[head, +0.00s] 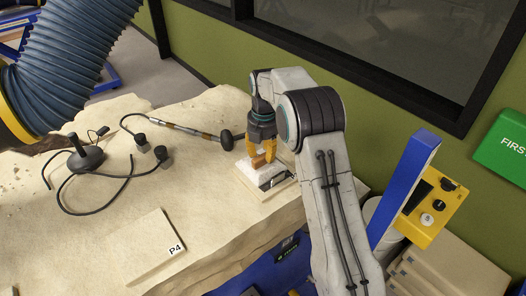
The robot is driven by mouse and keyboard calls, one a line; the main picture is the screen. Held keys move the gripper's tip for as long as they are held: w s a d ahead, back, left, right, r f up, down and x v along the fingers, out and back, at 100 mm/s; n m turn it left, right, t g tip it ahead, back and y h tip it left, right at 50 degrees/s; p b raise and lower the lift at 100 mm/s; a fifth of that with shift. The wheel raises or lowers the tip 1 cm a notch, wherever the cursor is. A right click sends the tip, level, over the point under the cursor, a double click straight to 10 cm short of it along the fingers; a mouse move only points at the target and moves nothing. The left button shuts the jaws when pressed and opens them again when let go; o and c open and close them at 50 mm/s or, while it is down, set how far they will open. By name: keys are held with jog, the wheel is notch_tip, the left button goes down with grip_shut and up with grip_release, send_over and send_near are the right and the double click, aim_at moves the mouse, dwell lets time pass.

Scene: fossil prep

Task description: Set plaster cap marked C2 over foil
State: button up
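My gripper (261,155) points down at the far right part of the pale stone-like slab. Its yellow fingers are at a small brown-orange piece (258,161) on top of a white block (248,172), which looks like a plaster cap. I cannot tell whether the fingers grip the piece or only stand around it. The block sits on or just above a pale plate (266,189) with a dark marking at its right side. No C2 mark is readable. I cannot make out any foil; it may be hidden under the block.
A plate marked P4 (152,246) lies at the slab's front. A black stand with cables (85,157) and a hammer-like tool (190,131) lie left of my gripper. A blue ribbed hose (70,55) hangs at upper left. A blue post (404,185) with a yellow control box (432,205) stands right.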

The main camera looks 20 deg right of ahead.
jog(key=shift+o, duration=1.4)
notch_tip(320, 180, up, 12)
jog(key=shift+s, duration=0.4)
